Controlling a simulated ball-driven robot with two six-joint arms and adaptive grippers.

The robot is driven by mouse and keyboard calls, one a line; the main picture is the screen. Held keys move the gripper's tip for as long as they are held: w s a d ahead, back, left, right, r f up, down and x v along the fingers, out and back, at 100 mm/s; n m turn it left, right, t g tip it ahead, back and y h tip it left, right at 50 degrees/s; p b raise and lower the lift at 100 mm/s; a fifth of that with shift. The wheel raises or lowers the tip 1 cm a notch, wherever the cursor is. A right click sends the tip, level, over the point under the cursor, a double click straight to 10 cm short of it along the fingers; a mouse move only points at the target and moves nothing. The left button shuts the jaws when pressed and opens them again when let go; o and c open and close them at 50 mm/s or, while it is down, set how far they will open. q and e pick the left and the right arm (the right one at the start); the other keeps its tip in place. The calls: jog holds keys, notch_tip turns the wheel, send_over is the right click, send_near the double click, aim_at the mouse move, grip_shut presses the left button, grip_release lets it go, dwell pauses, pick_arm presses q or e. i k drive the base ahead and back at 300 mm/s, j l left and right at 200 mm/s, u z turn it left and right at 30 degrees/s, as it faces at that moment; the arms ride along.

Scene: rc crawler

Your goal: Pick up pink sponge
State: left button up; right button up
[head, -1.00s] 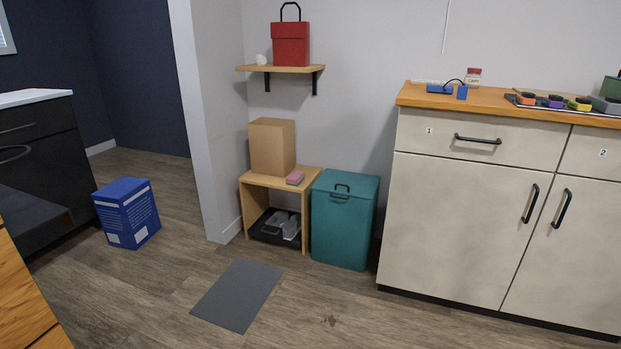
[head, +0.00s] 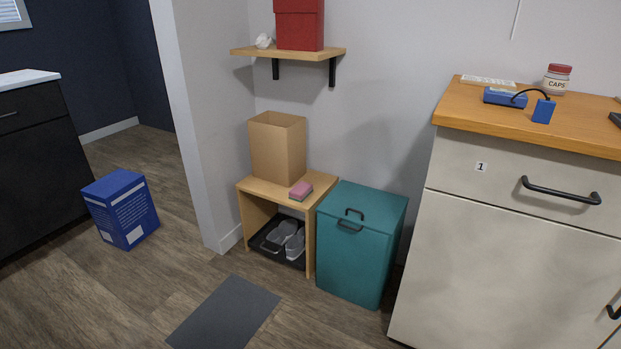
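The pink sponge (head: 301,190) lies on top of a small wooden bench (head: 263,189), near its right front corner. It has a pink upper part and a darker, greenish layer below. Neither of my grippers shows in the head view.
A teal lidded bin (head: 362,243) stands right of the bench. A white cabinet (head: 510,250) fills the right side. A grey mat (head: 224,313) lies on the floor in front. A blue box (head: 121,208) stands at left. A shelf (head: 290,54) hangs above.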

aim_at(300, 192)
jog(key=i+j, duration=0.25)
jog(key=i, duration=0.25)
jog(key=i+j, duration=0.2)
jog(key=i, duration=0.35)
jog(key=i+j, duration=0.25)
jog(key=i, duration=0.25)
